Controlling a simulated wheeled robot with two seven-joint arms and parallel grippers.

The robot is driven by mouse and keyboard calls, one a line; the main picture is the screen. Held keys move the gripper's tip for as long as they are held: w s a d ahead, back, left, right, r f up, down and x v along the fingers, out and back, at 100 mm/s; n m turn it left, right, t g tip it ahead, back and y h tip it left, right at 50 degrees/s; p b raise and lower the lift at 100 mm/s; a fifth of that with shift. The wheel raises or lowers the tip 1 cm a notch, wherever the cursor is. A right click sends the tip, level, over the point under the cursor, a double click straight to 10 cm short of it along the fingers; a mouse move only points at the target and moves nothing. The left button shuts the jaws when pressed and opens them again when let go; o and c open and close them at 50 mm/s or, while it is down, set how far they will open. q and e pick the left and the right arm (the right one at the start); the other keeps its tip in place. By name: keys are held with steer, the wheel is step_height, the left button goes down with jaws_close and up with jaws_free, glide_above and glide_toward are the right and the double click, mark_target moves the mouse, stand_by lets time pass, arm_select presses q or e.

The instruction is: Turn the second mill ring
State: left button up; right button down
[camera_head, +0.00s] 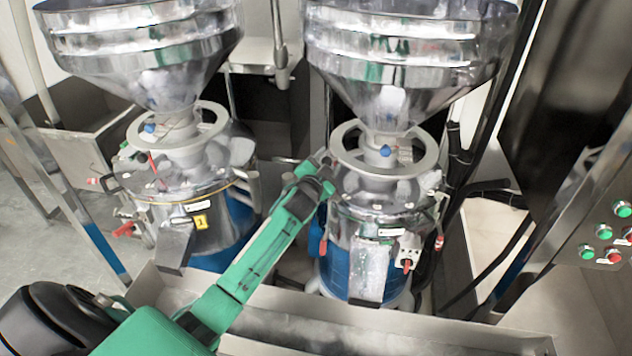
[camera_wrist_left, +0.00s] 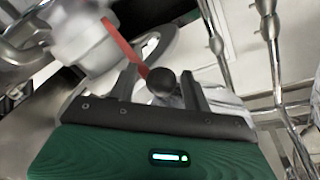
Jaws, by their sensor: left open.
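The second mill ring (camera_head: 428,160) is a pale grey hand ring around the neck of the right mill, under its steel hopper. My left gripper (camera_head: 325,160) is at the left side of this ring, very close to its rim; I cannot tell whether they touch. In the left wrist view, my left gripper (camera_wrist_left: 161,88) is open, with a black ball knob (camera_wrist_left: 161,80) on a red lever (camera_wrist_left: 124,47) showing between its fingers. Part of a pale ring (camera_wrist_left: 158,42) shows behind the lever. My right gripper is not in view.
The first mill, with its own ring (camera_head: 215,125) and hopper (camera_head: 140,45), stands at left. The right hopper (camera_head: 400,55) overhangs the second ring. A metal trough (camera_head: 400,325) runs in front. A button panel (camera_head: 610,235) is at right.

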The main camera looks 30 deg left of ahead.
arm_select(q)
steer(key=s+d+b, duration=0.1)
steer(key=s+b, duration=0.2)
steer(key=s, duration=0.7)
steer(key=shift+d, duration=0.25)
steer(key=shift+s, duration=0.1)
